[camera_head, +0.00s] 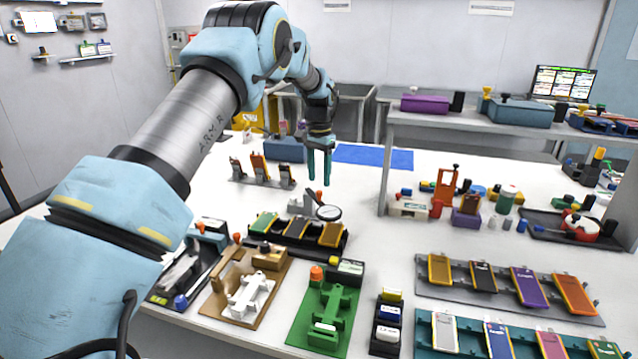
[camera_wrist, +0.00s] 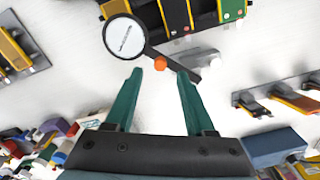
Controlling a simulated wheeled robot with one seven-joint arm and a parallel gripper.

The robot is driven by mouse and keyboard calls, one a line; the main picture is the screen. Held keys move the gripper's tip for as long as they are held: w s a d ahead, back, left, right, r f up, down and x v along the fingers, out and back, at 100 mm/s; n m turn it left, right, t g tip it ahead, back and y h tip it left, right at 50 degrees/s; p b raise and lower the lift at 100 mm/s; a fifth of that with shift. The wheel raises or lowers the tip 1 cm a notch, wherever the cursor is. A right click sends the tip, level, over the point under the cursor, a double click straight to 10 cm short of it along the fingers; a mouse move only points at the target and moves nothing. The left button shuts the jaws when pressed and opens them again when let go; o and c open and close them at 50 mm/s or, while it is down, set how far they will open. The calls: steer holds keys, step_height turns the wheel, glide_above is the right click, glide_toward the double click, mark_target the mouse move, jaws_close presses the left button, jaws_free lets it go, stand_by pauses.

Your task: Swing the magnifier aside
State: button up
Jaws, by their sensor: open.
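The magnifier (camera_head: 329,212) is a round lens in a dark rim on a dark arm, standing on a small grey base near the middle of the table. In the wrist view its lens (camera_wrist: 124,37) is at the upper left, and an orange knob (camera_wrist: 160,63) sits near its arm. The lens overlaps the edge of a black tray of pouch cells. My gripper (camera_head: 319,182) has teal fingers pointing down above and behind the magnifier. In the wrist view my gripper (camera_wrist: 156,75) is open, and the knob shows between and beyond the fingertips. I see no contact.
The black tray (camera_head: 290,240) of pouch cells stands in front of the magnifier. A rack (camera_head: 262,180) with several upright holders is to the left. A raised shelf (camera_head: 480,128) is at the right. A blue mat (camera_head: 375,157) lies behind, with bare table near it.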

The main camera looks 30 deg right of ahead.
mark_target(319, 191)
steer(key=shift+f+p, duration=0.5)
steer(key=shift+f, duration=1.5)
steer(key=shift+c, duration=0.3)
jaws_close()
steer(key=shift+r, duration=0.1)
